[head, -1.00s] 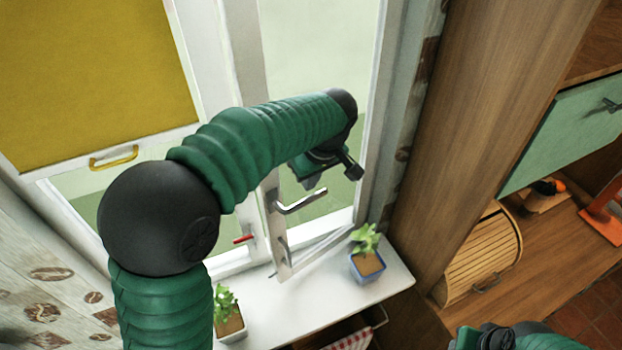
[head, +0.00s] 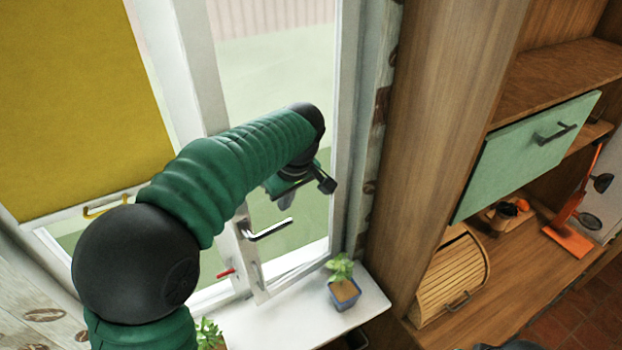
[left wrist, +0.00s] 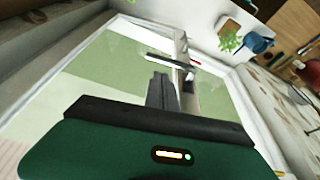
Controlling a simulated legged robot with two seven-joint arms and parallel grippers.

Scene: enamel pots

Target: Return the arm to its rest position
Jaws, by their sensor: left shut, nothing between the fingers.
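My left arm reaches in from the lower left of the head view, bent at a black elbow. My left gripper (head: 285,198) hangs from the wrist in front of the window pane, just above and right of the silver window handle (head: 266,231). In the left wrist view, the gripper's fingers (left wrist: 162,90) are together with nothing between them, and the window handle (left wrist: 170,60) shows beyond them. The window sash (head: 252,262) stands slightly ajar at its lower edge. My right gripper does not show in the head view.
A potted plant (head: 343,290) stands on the white sill (head: 290,325); another plant (head: 208,334) is partly behind my arm. A yellow blind (head: 70,110) covers the left pane. To the right are a wooden cabinet, a green flap door (head: 525,150) and a bread box (head: 450,278).

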